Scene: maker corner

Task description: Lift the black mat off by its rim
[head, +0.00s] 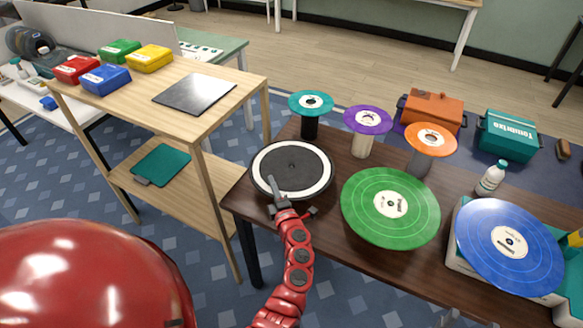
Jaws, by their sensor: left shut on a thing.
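The black mat (291,163) is a round black disc with a broad white ring near its edge. It is at the left end of the dark brown table and looks about level. My left gripper (277,193) reaches in from below and is shut on the mat's near rim, slightly left of its middle. The fingers cover a small part of the rim and white ring. What lies under the mat is hidden, and I cannot tell whether it is raised.
A green disc (391,222) lies close to the right, with a blue disc (508,248) beyond it. Teal (310,101), purple (369,120) and orange (432,140) discs stand on posts behind. A wooden shelf unit (205,127) stands close on the left.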

